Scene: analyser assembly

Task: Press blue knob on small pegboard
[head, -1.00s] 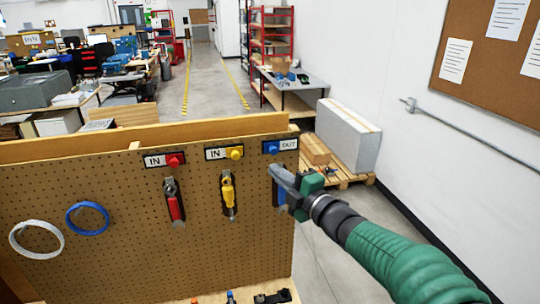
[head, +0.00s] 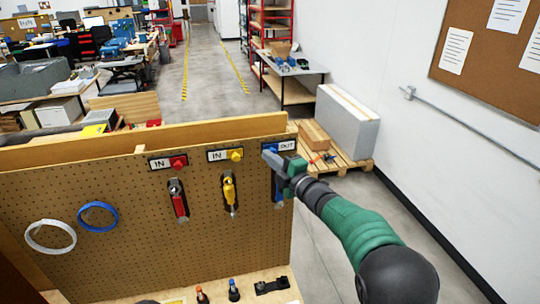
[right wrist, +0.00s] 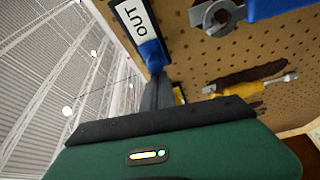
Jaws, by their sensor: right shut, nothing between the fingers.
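The small pegboard (head: 130,215) stands upright in front of me. The blue knob (head: 270,147) is at its top right, beside the OUT label (head: 287,146). My right gripper (head: 268,157) is shut and empty, with its fingertips just below the knob, partly covering it. In the right wrist view the shut fingertips (right wrist: 157,82) point at the blue knob (right wrist: 151,54), and the OUT label (right wrist: 133,16) shows beside it. I cannot tell whether the fingertips touch the knob. My left gripper is not seen.
A red knob (head: 178,162) and a yellow knob (head: 236,155) sit left of the blue one. Red (head: 179,203) and yellow (head: 229,190) tools hang below them. White (head: 50,237) and blue (head: 98,216) rings hang at the left.

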